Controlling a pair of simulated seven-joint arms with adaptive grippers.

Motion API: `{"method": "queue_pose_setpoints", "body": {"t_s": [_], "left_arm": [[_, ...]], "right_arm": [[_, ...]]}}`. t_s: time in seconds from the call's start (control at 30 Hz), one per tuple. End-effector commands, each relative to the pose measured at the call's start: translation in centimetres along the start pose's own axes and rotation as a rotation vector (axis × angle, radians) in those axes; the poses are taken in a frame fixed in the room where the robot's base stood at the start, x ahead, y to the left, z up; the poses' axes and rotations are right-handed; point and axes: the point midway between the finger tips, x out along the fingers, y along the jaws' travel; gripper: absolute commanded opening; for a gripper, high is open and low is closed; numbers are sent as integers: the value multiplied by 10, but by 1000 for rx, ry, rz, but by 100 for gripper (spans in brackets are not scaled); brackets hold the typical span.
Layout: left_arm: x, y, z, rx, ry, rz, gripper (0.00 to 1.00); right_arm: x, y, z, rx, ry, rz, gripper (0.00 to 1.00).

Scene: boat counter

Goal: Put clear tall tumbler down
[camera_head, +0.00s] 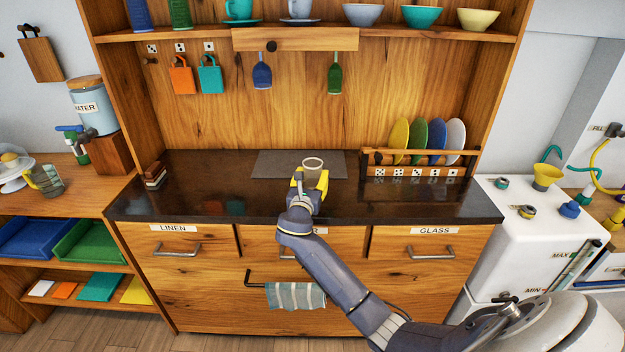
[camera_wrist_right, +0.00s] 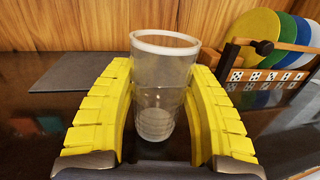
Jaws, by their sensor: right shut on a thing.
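The clear tall tumbler (camera_wrist_right: 160,90) stands upright between the yellow fingers of my right gripper (camera_wrist_right: 160,112), which is shut on it. In the head view the tumbler (camera_head: 312,168) shows above my right gripper (camera_head: 309,185), over the dark counter (camera_head: 220,196) near the grey mat (camera_head: 270,164). In the right wrist view the grey mat (camera_wrist_right: 75,72) lies behind and to the left of the tumbler. I cannot tell whether the tumbler's base touches the counter. My left gripper is not in view.
A wooden rack (camera_head: 420,160) with several coloured plates stands at the back right of the counter. A shelf with bowls and cups is above. The counter left of the mat is clear.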

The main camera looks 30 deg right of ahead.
Motion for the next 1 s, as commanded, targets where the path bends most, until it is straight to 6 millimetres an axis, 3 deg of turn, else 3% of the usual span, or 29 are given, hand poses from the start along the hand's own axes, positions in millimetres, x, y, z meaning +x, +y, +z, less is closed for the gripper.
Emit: {"method": "queue_pose_setpoints", "body": {"t_s": [0.57,0.6,0.77,1.0], "left_arm": [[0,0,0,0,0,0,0],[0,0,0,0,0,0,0],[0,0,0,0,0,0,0],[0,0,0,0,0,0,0]], "right_arm": [[0,0,-12,1,-2,1,12],[-1,0,-12,1,-1,1,56],[-1,0,-12,1,-1,1,75],[-1,0,-12,1,-1,1,75]]}}
